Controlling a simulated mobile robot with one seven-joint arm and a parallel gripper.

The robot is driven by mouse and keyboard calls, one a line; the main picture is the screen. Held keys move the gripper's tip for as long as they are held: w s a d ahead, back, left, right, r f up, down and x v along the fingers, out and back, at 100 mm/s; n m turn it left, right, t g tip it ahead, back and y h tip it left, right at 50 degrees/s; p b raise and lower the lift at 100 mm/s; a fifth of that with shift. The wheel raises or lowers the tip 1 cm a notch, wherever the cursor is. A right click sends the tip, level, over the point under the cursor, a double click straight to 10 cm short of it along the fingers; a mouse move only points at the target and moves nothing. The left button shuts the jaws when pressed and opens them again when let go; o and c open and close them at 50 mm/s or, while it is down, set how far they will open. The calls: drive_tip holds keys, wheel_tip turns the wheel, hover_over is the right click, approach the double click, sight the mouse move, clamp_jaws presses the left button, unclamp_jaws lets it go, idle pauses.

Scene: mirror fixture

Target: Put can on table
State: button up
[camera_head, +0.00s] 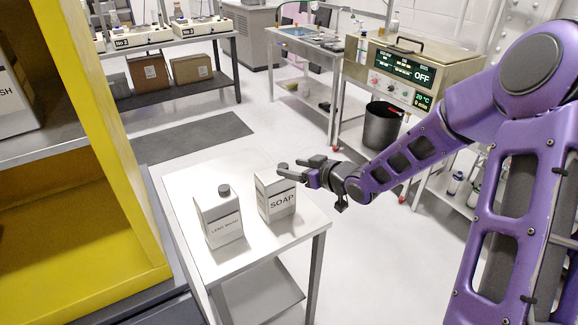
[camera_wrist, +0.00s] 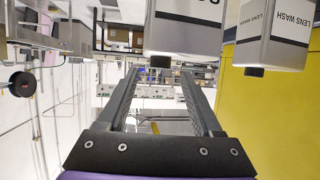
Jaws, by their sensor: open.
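A white can labelled SOAP (camera_head: 277,196) stands upright on the small white table (camera_head: 262,248). A white can labelled LENS WASH (camera_head: 219,222), with a dark cap, stands upright to its left on the same table. My gripper (camera_head: 290,169) is open and empty at the upper right of the SOAP can. Its fingers appear close to the can's top, but I cannot tell whether they touch it. In the wrist view, my open gripper (camera_wrist: 160,75) has the SOAP can (camera_wrist: 185,32) just beyond its fingertips. The LENS WASH can (camera_wrist: 272,35) shows further right.
A yellow shelf unit (camera_head: 92,240) stands at the left, with a partly visible white can marked SH (camera_head: 12,95) on it. A bench with an OFF display (camera_head: 400,75) and a dark bin (camera_head: 382,125) stands behind. Floor behind the table is clear.

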drive_tip(key=p+v, duration=0.1)
drive_tip(key=v, duration=0.8)
drive_tip(key=shift+s+d+r+p, duration=0.15)
drive_tip(key=shift+s+d+p, duration=0.1)
drive_tip(key=shift+p, duration=0.1)
